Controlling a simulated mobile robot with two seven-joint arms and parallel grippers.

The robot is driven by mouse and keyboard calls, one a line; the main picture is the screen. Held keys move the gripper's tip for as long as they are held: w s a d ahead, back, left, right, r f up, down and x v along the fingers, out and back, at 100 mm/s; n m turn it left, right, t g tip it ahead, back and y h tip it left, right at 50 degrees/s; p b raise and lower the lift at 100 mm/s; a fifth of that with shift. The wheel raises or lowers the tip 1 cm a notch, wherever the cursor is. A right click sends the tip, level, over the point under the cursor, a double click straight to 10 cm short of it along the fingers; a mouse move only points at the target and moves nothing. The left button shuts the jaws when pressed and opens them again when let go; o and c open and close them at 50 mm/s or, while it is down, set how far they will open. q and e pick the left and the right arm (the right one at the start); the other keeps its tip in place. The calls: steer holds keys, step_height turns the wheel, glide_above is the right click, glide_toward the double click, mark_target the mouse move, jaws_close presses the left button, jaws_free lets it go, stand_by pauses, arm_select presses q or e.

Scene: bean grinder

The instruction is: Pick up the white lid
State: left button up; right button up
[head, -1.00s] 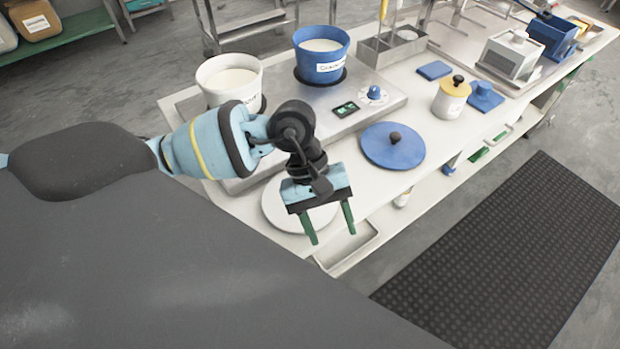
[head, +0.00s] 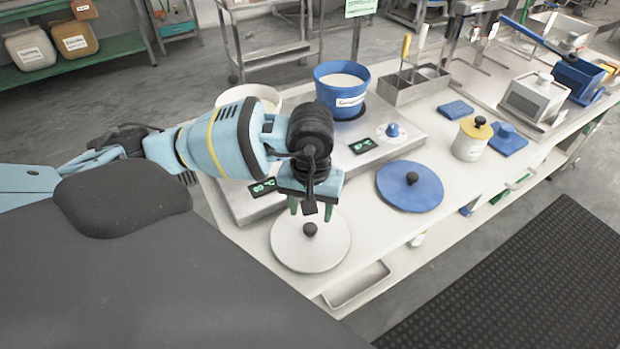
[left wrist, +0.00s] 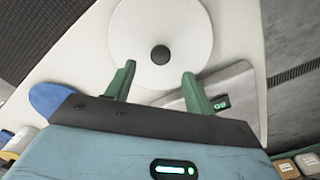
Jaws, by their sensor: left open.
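The white lid (head: 285,248) is a round disc with a black knob (head: 310,229), lying flat on the white worktop near its front edge. It also shows in the left wrist view (left wrist: 185,25), its dark knob (left wrist: 160,54) between and beyond the fingertips. My left gripper (head: 313,208) is open and empty, pointing down just behind and above the knob. Its two green fingers show apart in the left wrist view (left wrist: 160,74). Neither finger appears to touch the knob. My right gripper is not in view.
A blue lid (head: 425,192) with a black knob lies to the right. Behind stand a blue pot (head: 328,97) and a white pot (head: 236,93), mostly hidden by my arm, on scales with lit displays. A yellow-topped jar (head: 467,147) stands further right.

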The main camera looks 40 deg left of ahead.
mark_target(310, 227)
arm_select(q)
steer(key=shift+s+f+p, duration=0.15)
steer(key=shift+f+p, duration=0.15)
steer(key=shift+f, duration=2.25)
steer(key=c, duration=1.1)
